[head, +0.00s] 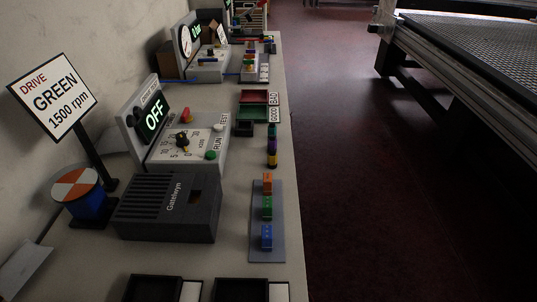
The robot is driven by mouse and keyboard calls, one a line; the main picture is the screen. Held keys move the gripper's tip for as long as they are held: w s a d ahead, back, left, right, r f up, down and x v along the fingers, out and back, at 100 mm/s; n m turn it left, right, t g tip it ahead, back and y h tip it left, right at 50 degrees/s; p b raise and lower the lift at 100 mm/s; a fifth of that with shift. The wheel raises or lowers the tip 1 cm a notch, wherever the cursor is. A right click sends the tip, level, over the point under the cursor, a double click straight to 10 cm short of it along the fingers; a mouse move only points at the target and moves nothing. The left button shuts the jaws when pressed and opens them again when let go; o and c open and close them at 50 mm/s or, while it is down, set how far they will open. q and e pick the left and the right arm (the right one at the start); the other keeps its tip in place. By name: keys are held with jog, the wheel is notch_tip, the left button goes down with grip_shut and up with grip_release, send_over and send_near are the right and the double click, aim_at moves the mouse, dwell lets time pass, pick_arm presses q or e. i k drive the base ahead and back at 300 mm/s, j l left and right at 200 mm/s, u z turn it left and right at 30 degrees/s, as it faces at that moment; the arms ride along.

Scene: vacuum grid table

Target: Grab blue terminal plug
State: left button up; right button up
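A blue terminal plug (267,237) stands on a flat grey strip (277,211) near the right edge of the bench. A green plug (267,207) and an orange plug (267,183) stand behind it on the same strip, in a row. Neither of my grippers shows in the head view.
A dark grey box (168,208) marked Gatehwyn stands left of the strip. Behind it is a control panel (182,145) reading OFF. Black trays (154,289) lie at the front. Red and green bins (254,97) stand farther back. Open floor (370,200) lies right of the bench.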

aim_at(267, 230)
jog(key=i+l+u, duration=0.15)
jog(key=l+u, duration=0.15)
jog(key=u, duration=0.15)
jog(key=i+l+u, duration=0.15)
jog(key=l+u, duration=0.15)
jog(key=u, duration=0.15)
jog(key=l+u, duration=0.35)
jog(key=u, duration=0.15)
jog(key=l+u, duration=0.9)
jog(key=k+j, duration=0.05)
jog(key=j, duration=0.1)
